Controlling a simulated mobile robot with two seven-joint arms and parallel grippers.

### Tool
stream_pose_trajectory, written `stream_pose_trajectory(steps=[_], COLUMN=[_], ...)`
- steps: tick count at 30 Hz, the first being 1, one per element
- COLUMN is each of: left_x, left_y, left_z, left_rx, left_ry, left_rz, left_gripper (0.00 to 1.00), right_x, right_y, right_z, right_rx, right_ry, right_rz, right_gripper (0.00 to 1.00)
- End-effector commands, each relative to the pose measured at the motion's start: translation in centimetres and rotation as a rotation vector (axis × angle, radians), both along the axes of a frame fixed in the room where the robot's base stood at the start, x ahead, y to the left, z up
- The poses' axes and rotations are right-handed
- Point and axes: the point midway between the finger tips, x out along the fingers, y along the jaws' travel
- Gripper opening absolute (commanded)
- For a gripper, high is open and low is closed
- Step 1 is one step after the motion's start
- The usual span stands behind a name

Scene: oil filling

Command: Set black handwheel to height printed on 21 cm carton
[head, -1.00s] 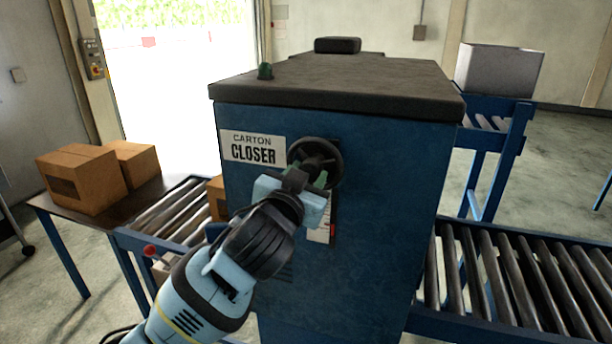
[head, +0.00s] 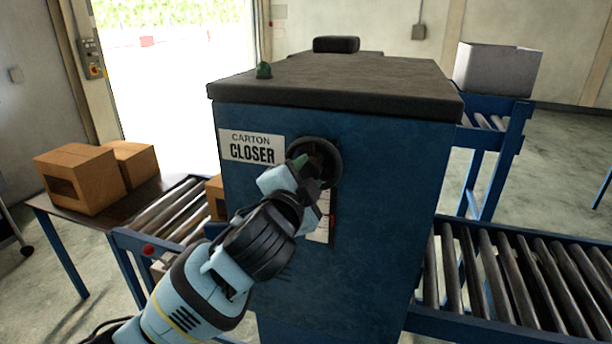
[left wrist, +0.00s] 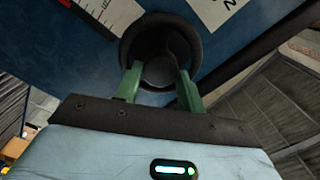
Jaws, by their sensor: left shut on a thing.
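The black handwheel (head: 331,157) is on the front of the blue carton closer (head: 385,190), right of its name label. In the left wrist view the handwheel (left wrist: 160,50) fills the space between my green fingers. My left gripper (head: 312,165) is shut on it, the fingers on either side of the hub. A scale with red marks (head: 326,215) sits below the wheel, partly hidden by my gripper; it also shows in the left wrist view (left wrist: 98,14). Brown cartons (head: 80,178) stand on the left table; their print is too small to read. My right gripper is out of view.
A roller conveyor (head: 165,215) leads into the machine from the left, with a brown carton partly hidden at its entry. Another conveyor (head: 520,275) runs off right. A white carton (head: 497,68) stands on a raised blue stand.

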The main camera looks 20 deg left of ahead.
Motion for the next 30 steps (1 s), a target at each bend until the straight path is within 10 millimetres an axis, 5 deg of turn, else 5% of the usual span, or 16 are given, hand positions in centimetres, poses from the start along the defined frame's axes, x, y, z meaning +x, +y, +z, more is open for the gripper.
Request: stream_pose_trajectory(steps=[20,21,26,30], left_x=[0.00,0.00,-0.01,-0.01], left_y=[-0.03,-0.03,-0.03,-0.02], left_z=[-0.07,-0.07,-0.07,-0.04], left_rx=[0.070,0.070,0.069,0.069], left_ry=[-0.002,-0.002,-0.001,-0.001], left_rz=[-0.001,-0.001,-0.001,-0.001], left_gripper=[0.16,0.40,0.61,0.61], right_x=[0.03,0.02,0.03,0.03], right_y=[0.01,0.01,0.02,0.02], right_z=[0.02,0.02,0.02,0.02], right_rx=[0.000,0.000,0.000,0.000], right_ry=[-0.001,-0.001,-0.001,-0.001], right_rz=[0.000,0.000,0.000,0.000], right_gripper=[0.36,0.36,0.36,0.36])
